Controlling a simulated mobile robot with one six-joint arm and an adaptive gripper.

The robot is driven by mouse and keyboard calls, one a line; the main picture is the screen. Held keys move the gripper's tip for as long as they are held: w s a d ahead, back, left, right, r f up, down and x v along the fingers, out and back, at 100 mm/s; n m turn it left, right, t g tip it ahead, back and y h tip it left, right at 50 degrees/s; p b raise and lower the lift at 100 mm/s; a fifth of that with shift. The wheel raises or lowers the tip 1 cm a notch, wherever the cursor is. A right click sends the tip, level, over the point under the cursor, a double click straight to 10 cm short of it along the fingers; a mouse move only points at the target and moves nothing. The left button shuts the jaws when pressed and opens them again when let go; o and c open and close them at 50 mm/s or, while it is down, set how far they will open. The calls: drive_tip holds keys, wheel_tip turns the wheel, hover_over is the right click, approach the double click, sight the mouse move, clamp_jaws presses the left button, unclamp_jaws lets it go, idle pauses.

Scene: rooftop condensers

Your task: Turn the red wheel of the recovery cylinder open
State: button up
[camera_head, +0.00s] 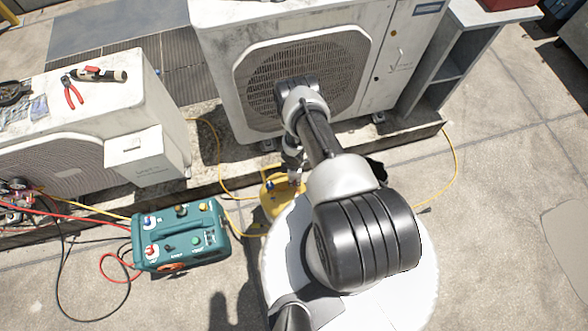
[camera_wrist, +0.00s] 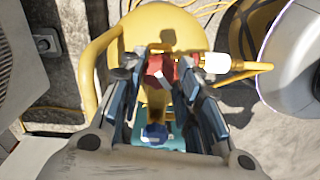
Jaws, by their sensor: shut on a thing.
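The yellow recovery cylinder (camera_head: 270,198) stands on the ground by my base, partly hidden by my arm and body in the head view. In the wrist view its yellow top (camera_wrist: 180,25) and curved handle (camera_wrist: 90,75) show. The red wheel (camera_wrist: 158,72) sits between the fingertips of my gripper (camera_wrist: 157,78), which is shut on it from both sides. A blue wheel (camera_wrist: 155,133) is lower between the fingers, apart from the tips. In the head view my gripper (camera_head: 293,170) reaches down at the cylinder; the red wheel cannot be made out there.
A teal recovery machine (camera_head: 180,238) with hoses stands left of the cylinder. A condenser unit (camera_head: 225,60) is behind my arm, another (camera_head: 90,115) at left with pliers (camera_head: 72,90) on top. A yellow hose (camera_head: 222,165) runs by the cylinder. The right floor is mostly clear.

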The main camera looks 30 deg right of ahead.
drive_tip(key=n, duration=0.5)
drive_tip(key=shift+s+n, duration=0.1)
drive_tip(key=shift+n, duration=2.3)
drive_tip(key=o, duration=1.1)
drive_tip(key=shift+c, duration=0.2)
